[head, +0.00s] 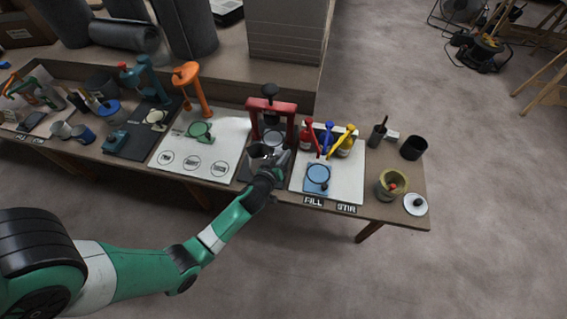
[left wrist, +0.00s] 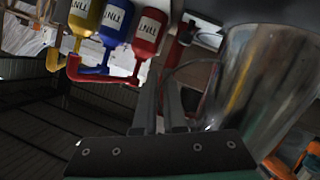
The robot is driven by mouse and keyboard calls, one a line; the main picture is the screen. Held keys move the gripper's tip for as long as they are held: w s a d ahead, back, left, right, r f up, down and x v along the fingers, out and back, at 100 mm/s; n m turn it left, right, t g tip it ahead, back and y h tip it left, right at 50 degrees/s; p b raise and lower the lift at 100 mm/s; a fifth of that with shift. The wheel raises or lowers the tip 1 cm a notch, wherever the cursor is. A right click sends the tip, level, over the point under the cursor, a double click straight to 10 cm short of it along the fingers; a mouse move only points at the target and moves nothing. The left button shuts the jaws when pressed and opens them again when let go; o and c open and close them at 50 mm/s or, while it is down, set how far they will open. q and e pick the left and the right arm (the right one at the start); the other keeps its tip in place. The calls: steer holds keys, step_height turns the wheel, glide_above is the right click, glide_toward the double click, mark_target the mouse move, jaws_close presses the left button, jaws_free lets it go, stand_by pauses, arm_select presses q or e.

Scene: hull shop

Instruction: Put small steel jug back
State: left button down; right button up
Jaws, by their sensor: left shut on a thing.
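My left gripper (head: 264,172) reaches over the front edge of the bench, close to the red press stand (head: 271,106). It is shut on the small steel jug (head: 258,152), which is partly hidden by the gripper in the head view. In the left wrist view the jug's shiny, reflective wall (left wrist: 268,75) fills the right side. The fingers (left wrist: 170,108) are close together beside it, seemingly at its handle. I cannot tell whether the jug touches the dark base under the stand. My right gripper is in neither view.
Right of the stand, red, blue and yellow pump bottles (head: 328,138) stand behind a blue dish (head: 318,177) on a white board (head: 345,183). An olive pot (head: 391,184) and black cup (head: 413,148) stand farther right. A white board with circles (head: 187,164) lies left.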

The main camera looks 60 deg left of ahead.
arm_select(q)
steer(key=f+b, duration=0.1)
steer(key=f, duration=0.1)
steer(key=f+b, duration=0.1)
steer(key=f, duration=0.1)
steer(key=shift+w+a+f+b, duration=0.1)
steer(key=shift+w+a+b, duration=0.2)
steer(key=shift+a, duration=0.1)
steer(key=c, duration=1)
jaws_free()
